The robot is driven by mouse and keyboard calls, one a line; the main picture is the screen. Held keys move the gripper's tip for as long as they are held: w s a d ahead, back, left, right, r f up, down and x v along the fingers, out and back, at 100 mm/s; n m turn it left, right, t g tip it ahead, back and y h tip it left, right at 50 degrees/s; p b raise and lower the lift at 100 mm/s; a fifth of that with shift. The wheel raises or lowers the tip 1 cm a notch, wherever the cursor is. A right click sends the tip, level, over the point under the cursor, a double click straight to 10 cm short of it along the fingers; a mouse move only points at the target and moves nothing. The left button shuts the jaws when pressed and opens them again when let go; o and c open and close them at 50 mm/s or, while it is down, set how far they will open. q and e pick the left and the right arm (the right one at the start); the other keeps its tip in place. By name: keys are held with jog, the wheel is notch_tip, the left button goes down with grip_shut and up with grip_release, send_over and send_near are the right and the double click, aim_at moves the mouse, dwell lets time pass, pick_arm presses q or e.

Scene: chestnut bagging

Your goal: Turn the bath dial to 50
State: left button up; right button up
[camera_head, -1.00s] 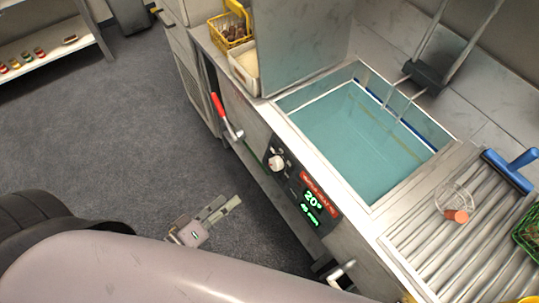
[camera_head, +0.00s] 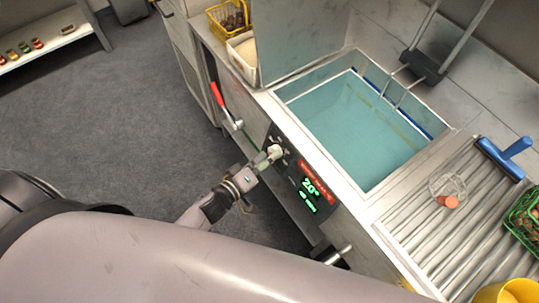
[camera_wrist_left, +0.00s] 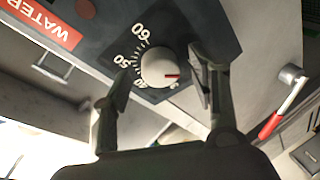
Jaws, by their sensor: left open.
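The bath dial (camera_wrist_left: 161,68) is a round white knob with a red mark, on a dark panel with printed numbers including 60. In the head view the dial (camera_head: 275,151) is on the bath's front, beside a green display (camera_head: 310,190) that reads 20°. My left gripper (camera_head: 262,160) is at the dial. In the left wrist view its fingers (camera_wrist_left: 160,85) are open, one on each side of the knob. The right finger is close to the knob; I cannot tell whether it touches. My right gripper is not in view.
The water bath (camera_head: 350,130) lies behind the panel. A red-handled lever (camera_head: 218,97) is left of the dial. A roller rack (camera_head: 440,215) with a blue-handled tool (camera_head: 503,158) is at the right. A yellow basket (camera_head: 228,18) stands at the back left.

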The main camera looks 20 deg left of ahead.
pick_arm(q)
jog(key=shift+w+d+f, duration=0.1)
jog(key=shift+w+d, duration=0.05)
jog(key=shift+w, duration=0.15)
jog(key=c, duration=1.2)
jog(key=shift+o, duration=0.2)
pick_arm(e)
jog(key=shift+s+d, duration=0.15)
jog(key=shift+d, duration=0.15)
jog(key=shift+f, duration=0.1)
